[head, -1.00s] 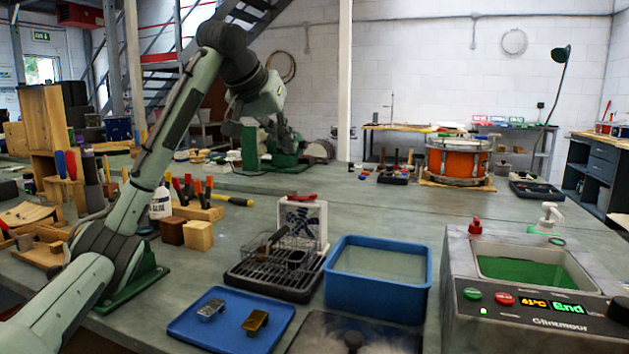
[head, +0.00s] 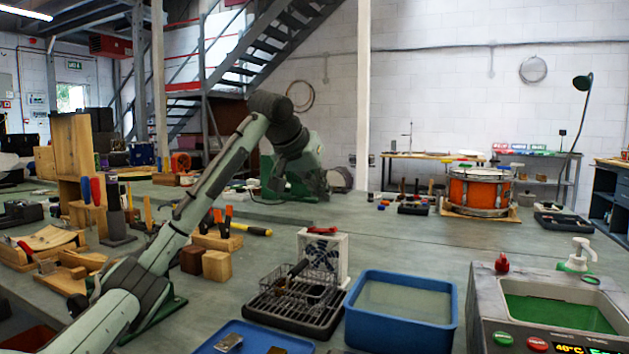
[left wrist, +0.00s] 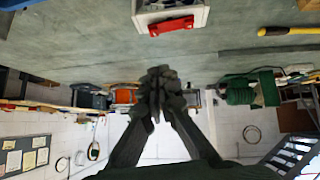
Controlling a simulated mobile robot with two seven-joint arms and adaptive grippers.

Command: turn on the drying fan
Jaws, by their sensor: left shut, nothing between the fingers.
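The drying fan (head: 341,258) is a small white box with a blue fan face, standing behind the wire basket on the bench. A red switch piece (head: 322,230) lies along its top. In the left wrist view the fan's white housing (left wrist: 185,14) shows at the top edge, with the red piece (left wrist: 171,26) facing my gripper. My left gripper (left wrist: 157,90) is shut and empty, apart from the fan. My right gripper is not in view.
A wire basket on a black drip tray (head: 270,312) stands before the fan. A blue tub (head: 352,320) is to its right, then a grey tank unit (head: 485,290). Wooden blocks (head: 216,266) and tools stand left. Bench behind the fan is fairly clear.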

